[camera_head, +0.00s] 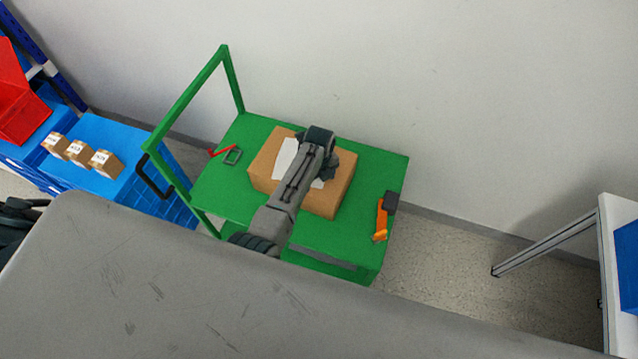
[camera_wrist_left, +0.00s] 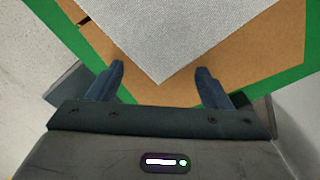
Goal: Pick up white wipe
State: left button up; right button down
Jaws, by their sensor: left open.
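The white wipe (camera_head: 287,157) lies flat on top of a brown cardboard box (camera_head: 263,165) on the green cart. In the head view my left arm covers much of it. In the left wrist view the wipe (camera_wrist_left: 165,35) fills the upper middle, and one corner points down between my fingers. My left gripper (camera_wrist_left: 160,75) is open over the box top, with its two dark fingers on either side of that corner. The fingers hold nothing. In the head view the left gripper (camera_head: 322,160) is seen from above and its fingertips are hidden. My right gripper is not in view.
The green cart (camera_head: 215,200) also carries an orange-and-black tool (camera_head: 381,220) at right and a red-handled item (camera_head: 222,153) at left. Several small boxes (camera_head: 80,152) sit on a blue surface at left. A wall stands behind the cart.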

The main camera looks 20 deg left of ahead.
pick_arm(q)
grip_shut()
notch_tip(320, 180, up, 7)
jog(key=p, duration=0.6)
jog(key=shift+f, duration=0.1)
notch_tip(320, 180, up, 5)
jog(key=shift+r+b, duration=0.1)
jog(key=shift+b, duration=0.3)
notch_tip(320, 180, up, 9)
dwell(0.3)
